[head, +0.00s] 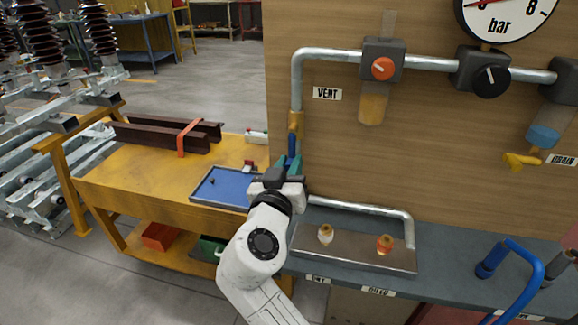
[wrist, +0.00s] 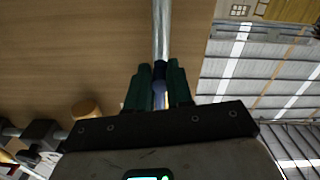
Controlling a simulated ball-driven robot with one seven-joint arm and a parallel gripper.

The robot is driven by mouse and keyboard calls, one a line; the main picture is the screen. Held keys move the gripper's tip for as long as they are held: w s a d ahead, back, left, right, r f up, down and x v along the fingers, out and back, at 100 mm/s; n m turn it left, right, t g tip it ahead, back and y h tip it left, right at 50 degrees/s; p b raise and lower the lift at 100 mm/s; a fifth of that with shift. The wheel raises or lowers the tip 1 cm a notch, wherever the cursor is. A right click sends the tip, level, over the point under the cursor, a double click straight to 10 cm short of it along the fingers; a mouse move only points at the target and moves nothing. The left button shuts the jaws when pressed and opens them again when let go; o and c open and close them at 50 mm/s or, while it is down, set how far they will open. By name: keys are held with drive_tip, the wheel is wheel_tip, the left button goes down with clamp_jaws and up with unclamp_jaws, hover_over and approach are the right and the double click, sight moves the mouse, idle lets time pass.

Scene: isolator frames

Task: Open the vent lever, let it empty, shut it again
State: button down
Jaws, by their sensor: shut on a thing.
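The vent lever (head: 292,145) is a blue handle hanging below a brass valve (head: 295,121) on the bent grey pipe, left of the VENT label (head: 327,93). My gripper (head: 288,165) is at the lever, its teal fingers around the handle's lower part. In the wrist view, the green fingers (wrist: 158,88) are shut on the dark blue lever (wrist: 159,97), in line with the grey pipe (wrist: 161,35). The fingers hide much of the handle. The pressure gauge (head: 505,15) is cut off by the top edge, so its reading is unclear.
A metal tray (head: 345,255) with two small bottle-like pieces stands on the grey counter to the right. A blue tray (head: 218,190) lies on the yellow bench to the left. A red-knobbed unit (head: 382,68) and a black knob (head: 490,82) sit on the pipe.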

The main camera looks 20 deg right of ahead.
drive_tip(key=shift+n, duration=0.3)
idle(0.4)
drive_tip(key=s+d+r+n+p, duration=0.3)
drive_tip(key=r+n+p, duration=0.3)
drive_tip(key=n+p, duration=0.8)
drive_tip(key=shift+s+d+n, duration=0.4)
drive_tip(key=shift+d+n, duration=0.5)
drive_tip(key=shift+n, duration=0.9)
drive_tip(key=shift+r, duration=0.1)
drive_tip(key=c, duration=1.2)
unclamp_jaws()
drive_tip(key=shift+c, duration=0.2)
drive_tip(key=shift+o, duration=0.9)
drive_tip(key=shift+d+r, duration=0.1)
drive_tip(key=shift+r, duration=0.05)
